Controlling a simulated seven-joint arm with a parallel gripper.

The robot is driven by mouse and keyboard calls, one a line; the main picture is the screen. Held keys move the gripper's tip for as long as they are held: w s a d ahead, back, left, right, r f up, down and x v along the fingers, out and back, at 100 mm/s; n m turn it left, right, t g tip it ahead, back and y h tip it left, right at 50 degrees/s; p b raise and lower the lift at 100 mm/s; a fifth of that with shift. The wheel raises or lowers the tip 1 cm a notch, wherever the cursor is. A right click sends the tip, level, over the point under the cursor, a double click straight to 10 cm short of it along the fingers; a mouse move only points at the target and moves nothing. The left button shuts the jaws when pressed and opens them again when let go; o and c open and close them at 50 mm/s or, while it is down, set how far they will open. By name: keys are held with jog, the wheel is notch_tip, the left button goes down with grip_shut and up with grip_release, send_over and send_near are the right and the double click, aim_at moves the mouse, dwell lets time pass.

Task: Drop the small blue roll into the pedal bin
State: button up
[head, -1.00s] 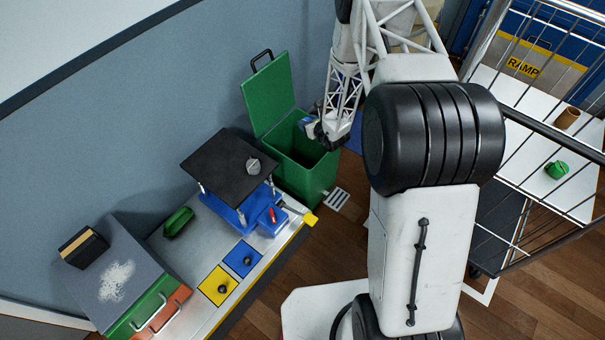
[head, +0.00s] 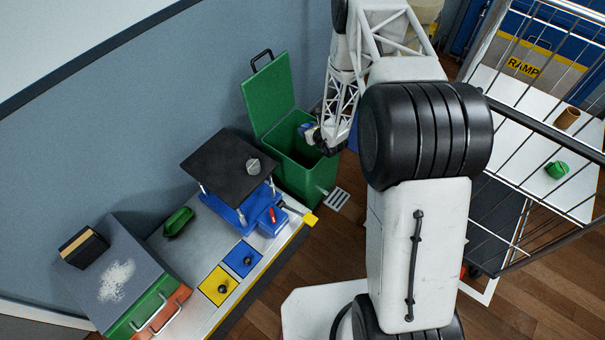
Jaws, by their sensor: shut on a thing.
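The green pedal bin (head: 298,180) stands against the wall at the end of the bench, with its lid (head: 270,95) raised. My gripper (head: 309,132) is over the bin's open mouth, towards its right side. It is shut on the small blue roll (head: 304,128), of which only a little blue shows at the gripper's tip. My gripper and arm hide the right part of the bin's mouth. The exact height of the roll above the rim is hard to tell.
A bench left of the bin holds a blue stand with a dark top (head: 225,162), a green scoop-like thing (head: 177,222) and a green and orange case (head: 145,310). A wire cage trolley (head: 535,100) stands at the right. The bin's pedal (head: 337,199) juts onto the floor.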

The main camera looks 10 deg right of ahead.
jog(key=shift+f, duration=1.55)
jog(key=o, duration=1)
jog(key=shift+s+d, duration=0.1)
jog(key=shift+v, duration=3.75)
